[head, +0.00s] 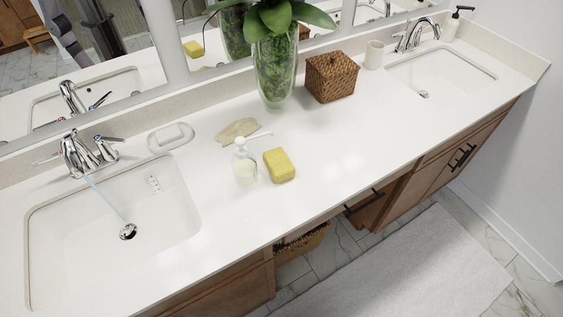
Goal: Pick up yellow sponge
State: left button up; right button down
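The yellow sponge (279,165) lies on the white countertop (330,178), near its front edge and right of the left sink. A clear soap bottle (244,167) with a white pump stands close on its left. The sponge is fully visible, and its reflection shows in the mirror. Neither of my grippers is in the head view.
A beige cloth or sponge-like piece (238,130) and a soap dish (171,137) lie behind. A glass plant vase (275,75), wicker box (331,77) and white cup (374,55) stand at the back. Water runs into the left sink (75,240). Counter right of the sponge is clear.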

aim_at(280, 168)
jog(key=k+j+z, duration=0.15)
jog(key=z, duration=0.25)
jog(key=k+j+z, duration=0.2)
jog(key=z, duration=0.25)
jog(key=k+j+z, duration=0.2)
jog(key=z, duration=0.2)
